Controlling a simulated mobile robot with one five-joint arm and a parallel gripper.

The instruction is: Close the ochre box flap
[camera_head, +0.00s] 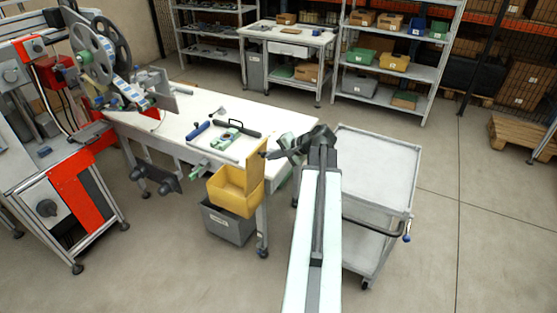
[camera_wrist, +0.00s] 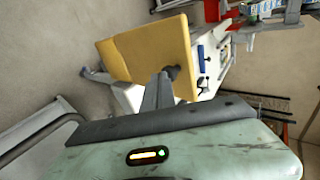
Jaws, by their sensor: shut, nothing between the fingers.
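The ochre box (camera_head: 232,203) hangs at the front of the white workbench, open at the top. Its flap (camera_head: 256,164) stands upright at the box's right side. In the wrist view the flap (camera_wrist: 135,50) is a large ochre panel just ahead of my gripper. My gripper (camera_head: 268,154) is shut and empty, and its tip is at the outer right face of the flap, near its upper part. In the wrist view the gripper tip (camera_wrist: 170,73) overlaps the panel; I cannot tell whether it touches.
A grey bin (camera_head: 229,227) is below the box. The white workbench (camera_head: 187,103) carries tools and a green device (camera_head: 229,141). A grey cart (camera_head: 375,168) stands at the right, close to my arm. Open floor lies in front of the box.

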